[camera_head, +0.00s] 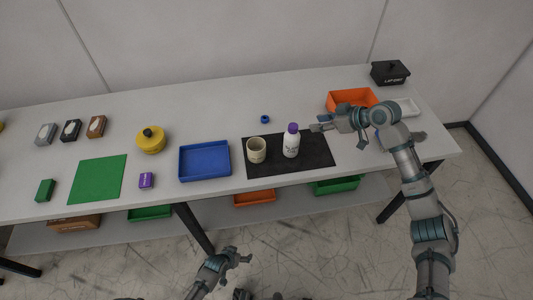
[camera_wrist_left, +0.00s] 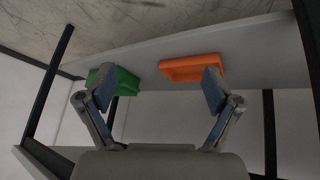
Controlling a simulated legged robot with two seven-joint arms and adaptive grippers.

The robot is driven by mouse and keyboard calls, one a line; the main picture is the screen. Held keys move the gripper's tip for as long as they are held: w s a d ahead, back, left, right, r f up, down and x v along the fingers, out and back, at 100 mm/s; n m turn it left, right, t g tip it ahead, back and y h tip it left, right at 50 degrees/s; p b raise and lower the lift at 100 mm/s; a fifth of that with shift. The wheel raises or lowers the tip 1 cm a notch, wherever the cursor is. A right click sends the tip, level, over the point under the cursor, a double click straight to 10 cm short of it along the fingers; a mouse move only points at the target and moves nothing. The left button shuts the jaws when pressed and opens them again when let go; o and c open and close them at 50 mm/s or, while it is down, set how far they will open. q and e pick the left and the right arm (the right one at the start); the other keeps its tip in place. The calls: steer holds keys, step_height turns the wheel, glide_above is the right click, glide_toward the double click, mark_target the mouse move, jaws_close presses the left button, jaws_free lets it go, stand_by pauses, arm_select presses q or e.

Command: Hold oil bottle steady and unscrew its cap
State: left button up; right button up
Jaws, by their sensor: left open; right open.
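The oil bottle (camera_head: 291,146) is white with a purple cap (camera_head: 292,127) and dark print. It stands upright on a black mat (camera_head: 319,150) on the table, and the cap is on it. My right gripper (camera_head: 317,127) is open, just right of the bottle near cap height, with a small gap seen between them. My left gripper (camera_head: 242,253) is open and empty, low in front of the table. In the left wrist view its two fingers (camera_wrist_left: 156,88) are spread, with nothing between them.
A beige cup (camera_head: 256,150) stands left of the bottle on the mat. A blue tray (camera_head: 181,165) lies further left, and a small blue ring (camera_head: 265,119) behind. An orange bin (camera_head: 350,96) sits behind my right gripper. A lower shelf (camera_head: 220,211) holds green and orange trays.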

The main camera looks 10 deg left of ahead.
arm_select(q)
steer(key=w+d+r+m+t+h, duration=0.1)
steer(key=w+d+r+h, duration=0.15)
steer(key=w+r, duration=0.35)
steer(key=w+d+r+t+h, duration=0.1)
steer(key=w+d+r+t, duration=0.2)
steer(key=r, duration=0.5)
steer(key=w+d+r+m+h, duration=0.15)
steer(key=d+r, duration=0.25)
steer(key=r, duration=0.6)
steer(key=w+d+r+m+h, duration=0.1)
steer(key=w+d+r+h, duration=0.2)
steer(key=r, duration=0.7)
steer(key=t+y, duration=0.1)
steer(key=y, duration=0.3)
glide_toward(292, 141)
steer(key=shift+m, duration=0.45)
steer(key=x, duration=0.4)
steer(key=a+f+x, duration=0.1)
steer(key=x, duration=0.4)
steer(key=f+x, duration=0.1)
steer(key=x, duration=0.3)
steer(key=shift+w+a+f, duration=0.15)
steer(key=shift+w+a, duration=0.05)
steer(key=shift+w, duration=0.05)
steer(key=c, duration=1.4)
steer(key=o, duration=0.5)
steer(key=c, duration=0.5)
